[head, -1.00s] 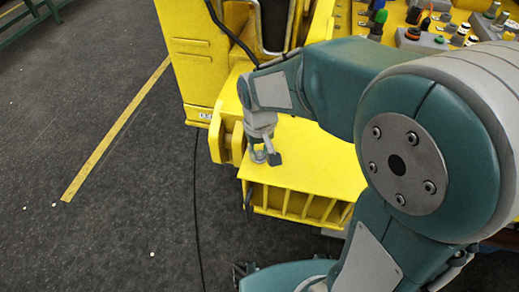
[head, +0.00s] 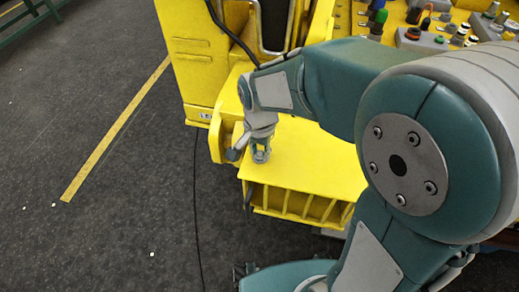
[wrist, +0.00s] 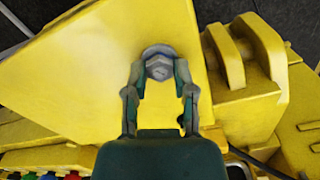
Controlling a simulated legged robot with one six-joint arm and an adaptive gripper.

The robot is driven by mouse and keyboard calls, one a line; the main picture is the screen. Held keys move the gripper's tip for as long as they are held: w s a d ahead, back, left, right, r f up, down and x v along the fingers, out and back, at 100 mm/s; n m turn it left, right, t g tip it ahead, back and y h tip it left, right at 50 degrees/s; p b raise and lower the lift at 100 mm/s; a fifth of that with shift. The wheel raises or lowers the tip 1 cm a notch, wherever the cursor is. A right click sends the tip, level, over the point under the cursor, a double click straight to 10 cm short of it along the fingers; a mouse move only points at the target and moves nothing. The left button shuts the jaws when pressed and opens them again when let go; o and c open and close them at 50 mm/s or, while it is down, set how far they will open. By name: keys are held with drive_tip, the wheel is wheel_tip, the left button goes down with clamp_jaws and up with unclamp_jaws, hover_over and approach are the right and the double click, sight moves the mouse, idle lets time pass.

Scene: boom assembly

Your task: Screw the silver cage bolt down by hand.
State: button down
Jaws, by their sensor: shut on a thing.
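The silver cage bolt (wrist: 159,67) shows in the wrist view with its hex head facing the camera, over the yellow plate (wrist: 100,75). My gripper (wrist: 160,82) has its two fingers on either side of the bolt head and is shut on it. In the head view my gripper (head: 252,153) points down onto the near-left part of the yellow plate (head: 310,165). The bolt itself is hidden there behind the fingers. How deep the bolt sits cannot be told.
Yellow lugs (wrist: 245,60) stand to the right of the bolt in the wrist view. A black cable (head: 197,220) runs down to the floor. A tray of colored parts (head: 440,35) lies at the upper right. Open floor (head: 90,230) is at the left.

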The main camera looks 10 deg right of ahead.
sight(259, 153)
drive_tip(key=m, duration=0.3)
drive_tip(key=shift+w+r+m, duration=0.25)
drive_tip(key=shift+m, duration=1.95)
drive_tip(key=shift+c, duration=2.2)
unclamp_jaws()
drive_tip(key=shift+s+f, duration=0.1)
wheel_tip(259, 153, up, 12)
